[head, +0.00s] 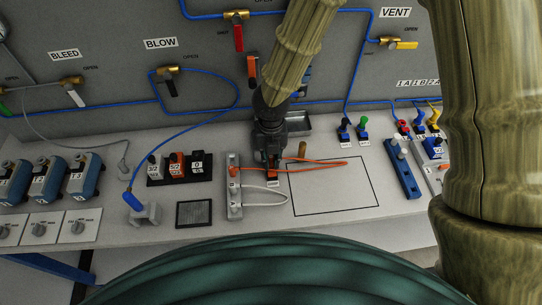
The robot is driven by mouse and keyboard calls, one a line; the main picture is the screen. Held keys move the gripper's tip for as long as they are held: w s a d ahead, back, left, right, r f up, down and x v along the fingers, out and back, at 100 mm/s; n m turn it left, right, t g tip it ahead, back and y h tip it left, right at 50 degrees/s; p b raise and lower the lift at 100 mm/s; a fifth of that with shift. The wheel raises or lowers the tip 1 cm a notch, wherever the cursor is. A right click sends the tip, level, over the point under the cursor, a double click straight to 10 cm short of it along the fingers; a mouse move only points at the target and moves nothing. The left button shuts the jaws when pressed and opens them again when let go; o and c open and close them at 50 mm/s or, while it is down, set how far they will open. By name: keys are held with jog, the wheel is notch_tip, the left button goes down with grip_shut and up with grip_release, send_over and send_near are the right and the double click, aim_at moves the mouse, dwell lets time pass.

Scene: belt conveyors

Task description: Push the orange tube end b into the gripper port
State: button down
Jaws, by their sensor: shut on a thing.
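The orange tube (318,169) runs from an orange fitting (234,171) on a pale upright block (234,195) to the right. It loops back near the outlined square, and its other strand leads to my gripper (272,160). My gripper points down at the bench and is shut on that end, which I take as end b. The end itself is hidden by the dark fingers. A small orange-red part with a white label (272,180) shows directly below the fingertips. I cannot tell whether it is the gripper port, or whether the tube end touches it.
A white tube (270,202) loops from the same pale block. A brown peg (302,150) stands close right of my gripper. Labelled blocks (175,167) and a dark mesh plate (194,213) lie to the left. The outlined square (335,195) is mostly free.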

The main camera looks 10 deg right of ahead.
aim_at(271, 157)
jog(key=c, duration=1)
grip_release()
jog(key=shift+o, duration=0.2)
jog(key=shift+r, duration=0.1)
jog(key=shift+r+p, duration=3.4)
jog(key=shift+p, duration=0.3)
